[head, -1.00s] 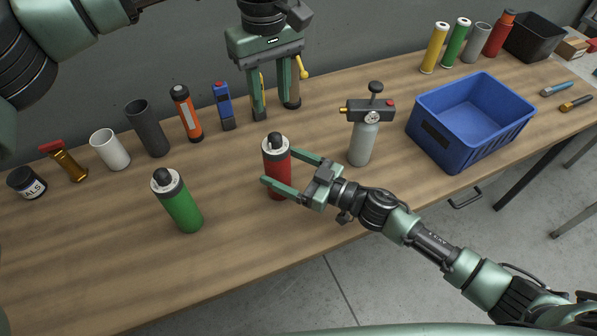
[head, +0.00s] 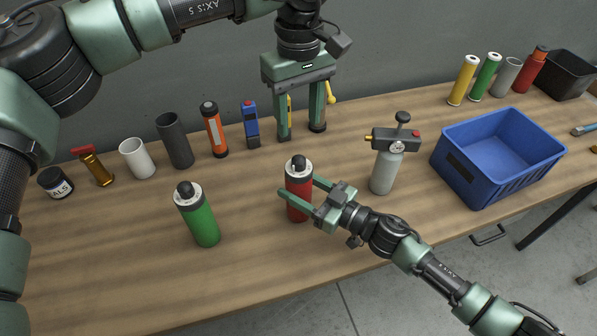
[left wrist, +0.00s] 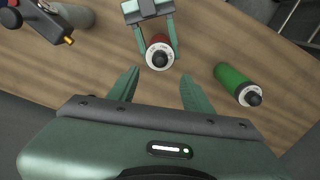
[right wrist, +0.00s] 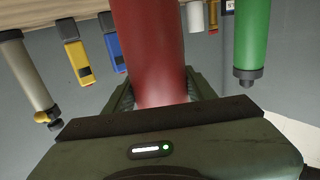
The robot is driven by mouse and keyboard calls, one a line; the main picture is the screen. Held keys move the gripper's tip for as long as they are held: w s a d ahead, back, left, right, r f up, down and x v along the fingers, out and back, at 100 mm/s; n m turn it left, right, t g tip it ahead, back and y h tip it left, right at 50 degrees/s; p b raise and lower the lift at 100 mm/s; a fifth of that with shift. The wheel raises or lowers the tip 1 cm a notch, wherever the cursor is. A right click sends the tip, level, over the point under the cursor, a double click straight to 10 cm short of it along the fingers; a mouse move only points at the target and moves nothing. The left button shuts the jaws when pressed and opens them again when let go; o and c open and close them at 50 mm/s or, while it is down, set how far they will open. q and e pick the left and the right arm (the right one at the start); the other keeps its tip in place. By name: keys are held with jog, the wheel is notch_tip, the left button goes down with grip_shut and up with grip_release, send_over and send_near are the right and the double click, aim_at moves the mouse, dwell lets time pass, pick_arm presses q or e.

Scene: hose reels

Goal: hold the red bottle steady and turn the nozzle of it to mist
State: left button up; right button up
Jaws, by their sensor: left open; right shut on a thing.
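The red bottle (head: 298,190) stands upright on the table, with a white collar and a black nozzle (head: 298,161) on top. My right gripper (head: 298,196) is shut on the red bottle's body from the right. In the right wrist view the red body (right wrist: 150,50) fills the space between the fingers. My left gripper (head: 300,136) is open and empty, raised above the table behind the red bottle. In the left wrist view the bottle's top (left wrist: 160,55) lies ahead, beyond and between the open fingers (left wrist: 160,85). The mark the nozzle points to is too small to read.
A green bottle (head: 199,217) stands to the left, and a grey bottle with a gauge head (head: 384,170) to the right. A blue crate (head: 505,178) is farther right. Several tubes and tools line the back. The table's front left is clear.

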aim_at(299, 158)
pick_arm(q)
notch_tip(299, 158, down, 10)
jog(key=n, duration=1.3)
jog(key=shift+f, duration=0.15)
grip_shut()
